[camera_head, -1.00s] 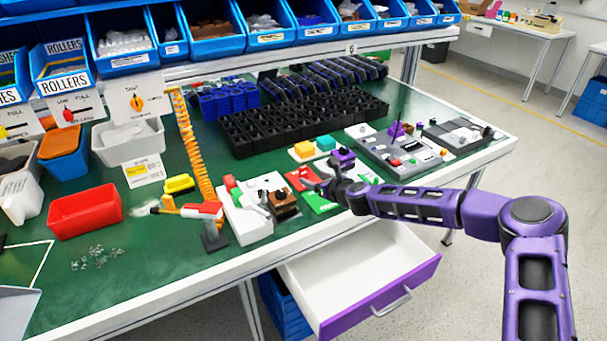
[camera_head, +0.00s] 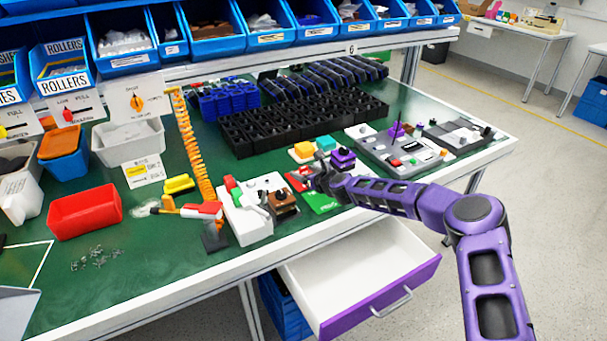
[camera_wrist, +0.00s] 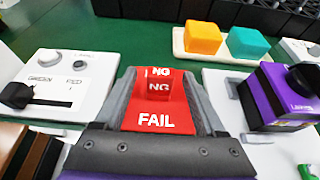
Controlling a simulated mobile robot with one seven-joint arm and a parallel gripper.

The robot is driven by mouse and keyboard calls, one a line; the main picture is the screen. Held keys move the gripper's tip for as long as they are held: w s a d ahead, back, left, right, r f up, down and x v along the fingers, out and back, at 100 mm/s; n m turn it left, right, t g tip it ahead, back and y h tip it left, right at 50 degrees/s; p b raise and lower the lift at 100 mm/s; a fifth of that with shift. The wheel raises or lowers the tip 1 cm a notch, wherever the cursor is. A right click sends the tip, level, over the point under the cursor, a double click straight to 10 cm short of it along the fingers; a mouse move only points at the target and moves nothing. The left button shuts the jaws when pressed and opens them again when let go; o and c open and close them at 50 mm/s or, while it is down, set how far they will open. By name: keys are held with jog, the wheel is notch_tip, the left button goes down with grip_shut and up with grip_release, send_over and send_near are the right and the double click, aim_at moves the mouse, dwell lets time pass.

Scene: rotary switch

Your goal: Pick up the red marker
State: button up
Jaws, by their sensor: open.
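The red marker, a small red block lettered NG (camera_wrist: 159,88), stands on a red card lettered FAIL (camera_wrist: 155,121) in the middle of the wrist view. My gripper (camera_wrist: 163,84) is open, with one grey finger on each side of the red marker. I cannot tell whether the fingers touch it. In the head view my gripper (camera_head: 314,176) is over the front part of the green bench, and the red of the card (camera_head: 296,181) shows just left of it. The marker itself is hard to make out there.
A purple block with a dark knob (camera_wrist: 275,95) is close on the right. A white switch panel (camera_wrist: 60,85) is on the left. Orange (camera_wrist: 203,38) and teal (camera_wrist: 247,43) blocks sit on a pale tray behind. An open drawer (camera_head: 360,265) juts out below the bench.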

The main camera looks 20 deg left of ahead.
grip_shut()
dwell(0.3)
